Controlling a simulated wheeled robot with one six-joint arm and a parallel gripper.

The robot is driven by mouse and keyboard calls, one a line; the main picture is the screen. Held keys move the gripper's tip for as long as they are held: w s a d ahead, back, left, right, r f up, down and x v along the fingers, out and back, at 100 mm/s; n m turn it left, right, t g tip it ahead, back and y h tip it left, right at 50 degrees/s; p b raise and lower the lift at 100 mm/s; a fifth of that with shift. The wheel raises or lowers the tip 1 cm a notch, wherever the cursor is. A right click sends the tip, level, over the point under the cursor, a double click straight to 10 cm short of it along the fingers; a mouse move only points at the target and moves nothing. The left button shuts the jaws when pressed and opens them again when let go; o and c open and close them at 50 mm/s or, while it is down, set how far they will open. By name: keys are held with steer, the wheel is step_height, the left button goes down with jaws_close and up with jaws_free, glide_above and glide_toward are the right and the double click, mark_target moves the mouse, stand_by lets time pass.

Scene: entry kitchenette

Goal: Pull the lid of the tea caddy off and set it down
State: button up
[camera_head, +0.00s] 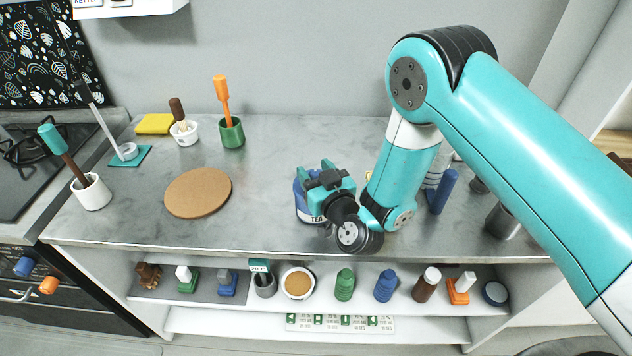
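The tea caddy (305,211) is a blue canister with a white label reading "TEA", standing on the grey counter near its front edge, at the middle of the picture. My gripper (316,172) is teal and black and sits over the top of the caddy, coming from the right. Its fingers reach to the far upper side of the caddy. The gripper and wrist cover most of the lid, so I cannot see whether the fingers are closed on it. The caddy looks upright.
A round cork mat (198,192) lies on the counter left of the caddy, with bare counter (258,200) between. A green pot (231,133), a white pot (185,133) and a white cup (91,192) hold tools. A blue object (442,190) stands right, partly behind my arm. A shelf (330,310) below holds several small items.

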mark_target(316, 172)
jaws_close()
steer(key=shift+r+p, duration=3.45)
steer(key=shift+r, duration=0.1)
